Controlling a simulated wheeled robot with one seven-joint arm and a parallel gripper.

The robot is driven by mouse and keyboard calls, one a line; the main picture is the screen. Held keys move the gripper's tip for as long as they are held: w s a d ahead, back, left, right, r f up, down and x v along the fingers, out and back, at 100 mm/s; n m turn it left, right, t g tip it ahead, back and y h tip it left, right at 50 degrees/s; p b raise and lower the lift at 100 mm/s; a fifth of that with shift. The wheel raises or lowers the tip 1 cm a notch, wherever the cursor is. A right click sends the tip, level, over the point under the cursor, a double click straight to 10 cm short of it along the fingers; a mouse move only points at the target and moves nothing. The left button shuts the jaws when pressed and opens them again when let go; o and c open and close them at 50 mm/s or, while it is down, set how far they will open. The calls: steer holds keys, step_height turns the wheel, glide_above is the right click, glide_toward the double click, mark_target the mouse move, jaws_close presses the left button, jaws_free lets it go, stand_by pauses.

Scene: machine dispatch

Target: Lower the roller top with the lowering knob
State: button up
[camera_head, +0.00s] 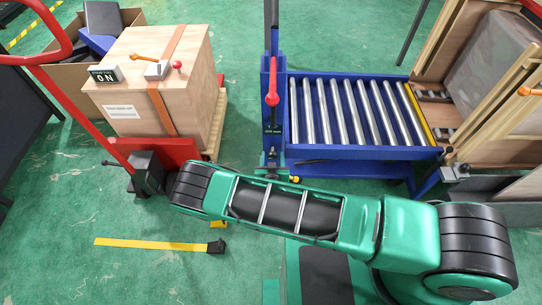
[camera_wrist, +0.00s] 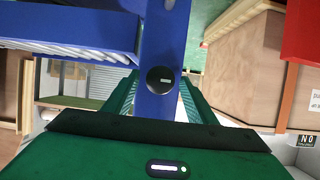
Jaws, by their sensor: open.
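The roller top (camera_head: 357,112) is a blue frame with several silver rollers, standing level at the centre right of the head view. Its blue side also shows at the upper left of the wrist view (camera_wrist: 70,25). A round black knob (camera_wrist: 160,80) with a small pale label sits on a blue post (camera_wrist: 165,30); I take it to be the lowering knob. My gripper (camera_wrist: 158,76) is open, with its green ribbed fingers on either side of the post and the knob between them in the picture. I cannot tell whether they touch.
A red-handled lever (camera_head: 272,98) stands on the blue column left of the rollers. A wooden box (camera_head: 150,85) on a pallet, beside a red cart (camera_head: 165,153), is at the left. Wooden crating (camera_head: 470,90) stands at the right.

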steer(key=shift+x, duration=0.8)
steer(key=shift+c, duration=0.2)
